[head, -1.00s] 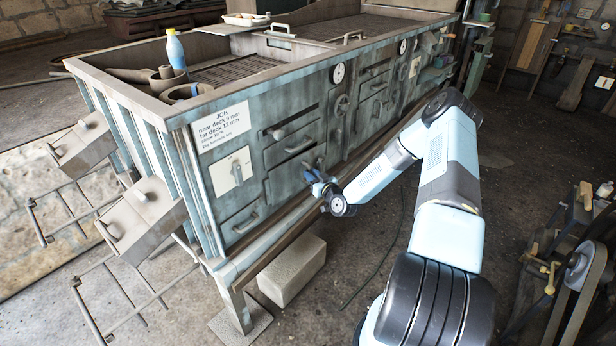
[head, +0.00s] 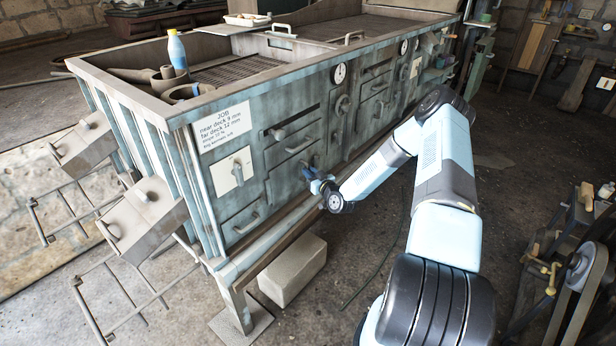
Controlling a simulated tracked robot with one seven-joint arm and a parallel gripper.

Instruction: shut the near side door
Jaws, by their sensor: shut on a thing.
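The near side door (head: 285,183) is a weathered blue-grey panel low on the near part of the long machine's side (head: 240,120). Its top edge sits close to the panel above, with only a thin dark line there. My gripper (head: 311,178) is at the right part of this door and is shut on its handle. The fingers and wrist hide most of the handle and the door's right edge. I cannot tell whether the door is fully flush.
Above the door are a dark slot and another handle (head: 277,133). A lever plate (head: 232,172) and a job sign (head: 222,118) are to the left. A drawer handle (head: 247,224) is below left. A pale block (head: 292,270) lies on the floor.

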